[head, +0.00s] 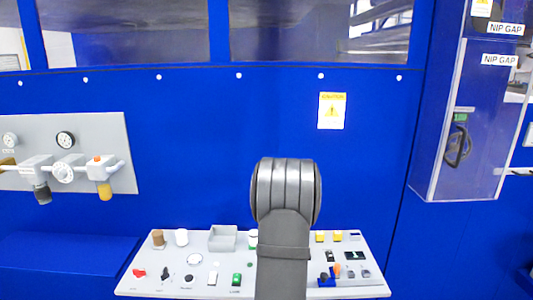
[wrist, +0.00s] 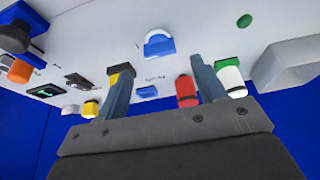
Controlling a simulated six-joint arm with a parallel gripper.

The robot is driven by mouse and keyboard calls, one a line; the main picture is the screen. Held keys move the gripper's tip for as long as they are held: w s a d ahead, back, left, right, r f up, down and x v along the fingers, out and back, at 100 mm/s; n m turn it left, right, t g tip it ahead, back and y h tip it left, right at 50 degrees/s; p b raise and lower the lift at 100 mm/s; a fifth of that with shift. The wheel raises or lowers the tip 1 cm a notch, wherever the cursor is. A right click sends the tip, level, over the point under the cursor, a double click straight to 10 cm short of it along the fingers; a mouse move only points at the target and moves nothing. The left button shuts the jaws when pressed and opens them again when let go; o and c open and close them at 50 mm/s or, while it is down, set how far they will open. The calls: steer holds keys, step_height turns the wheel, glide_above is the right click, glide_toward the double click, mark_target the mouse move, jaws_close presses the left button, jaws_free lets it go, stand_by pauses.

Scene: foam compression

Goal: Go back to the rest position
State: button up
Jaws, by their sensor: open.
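My gripper (wrist: 161,64) shows in the wrist view with its two grey fingers spread apart and nothing between them. The fingers point towards the grey control panel (wrist: 100,38). A red cylinder (wrist: 187,92) and a green-and-white cylinder (wrist: 230,77) stand beside the right finger; I cannot tell if they touch it. A yellow button (wrist: 90,108) is beside the left finger. In the head view my dark arm link rises in front of the panel (head: 135,287) and hides its right-middle part and my gripper.
A grey open box (head: 222,238) stands at the panel's back edge. Knobs, buttons and switches cover the panel, including a red one (head: 139,273) and a green one (head: 237,279). A blue wall is behind. A valve board (head: 122,150) is left; a clear-fronted cabinet (head: 430,150) is right.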

steer(key=shift+x, duration=2.65)
steer(key=shift+r, duration=0.1)
steer(key=v, duration=1.7)
steer(key=x, duration=1.7)
steer(key=shift+f, duration=0.25)
steer(key=shift+r+n, duration=0.15)
steer(key=shift+n, duration=0.45)
steer(key=v, duration=1.6)
steer(key=shift+d+r, duration=0.3)
steer(key=shift+d, duration=0.1)
